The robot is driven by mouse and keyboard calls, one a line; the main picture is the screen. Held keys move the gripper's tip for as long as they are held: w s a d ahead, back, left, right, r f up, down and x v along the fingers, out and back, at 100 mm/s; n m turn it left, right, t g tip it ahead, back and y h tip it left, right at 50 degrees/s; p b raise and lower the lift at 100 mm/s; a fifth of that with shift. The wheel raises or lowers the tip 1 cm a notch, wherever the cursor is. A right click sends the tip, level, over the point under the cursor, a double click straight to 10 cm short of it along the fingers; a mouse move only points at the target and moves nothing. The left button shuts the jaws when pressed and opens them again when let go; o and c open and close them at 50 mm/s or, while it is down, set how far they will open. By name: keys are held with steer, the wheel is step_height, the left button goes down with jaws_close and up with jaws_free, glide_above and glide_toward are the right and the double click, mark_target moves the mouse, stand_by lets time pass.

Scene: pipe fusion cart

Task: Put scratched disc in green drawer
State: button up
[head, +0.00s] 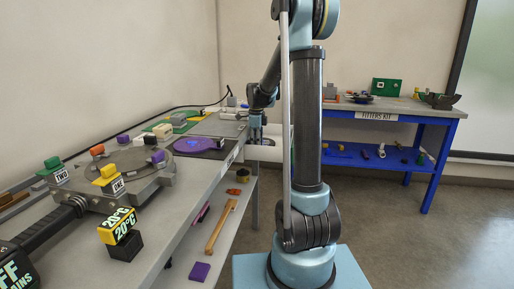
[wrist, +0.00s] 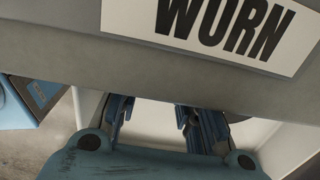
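A round purple plate (head: 195,144) lies on a dark mat on the cart top in the head view; I cannot tell whether it is the scratched disc. I make out no green drawer in either view. My gripper (head: 256,130) hangs by the cart's edge, right of the purple plate.
The long grey cart top (head: 185,185) carries a round clamp fixture (head: 120,185), a 20°C block (head: 120,235) and several coloured blocks. A lower shelf holds a wooden-handled hammer (head: 220,228). A blue bench (head: 385,120) stands at the back right. Open floor lies right of my base.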

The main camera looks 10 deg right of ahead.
step_height(320, 180, up, 11)
steer(key=s+d+n, duration=0.3)
steer(key=s+n, duration=0.3)
steer(key=s, duration=0.6)
steer(key=s+d+f+n, duration=0.1)
steer(key=s+f+n, duration=0.4)
steer(key=s, duration=0.3)
steer(key=s+d+f+n+t, duration=0.1)
steer(key=s+f+n, duration=0.4)
steer(key=s, duration=0.4)
steer(key=s+d+f+n+t, duration=0.1)
steer(key=s+f+n, duration=0.4)
steer(key=s, duration=0.3)
steer(key=shift+s+d+f+n, duration=0.3)
steer(key=shift+d+n, duration=0.1)
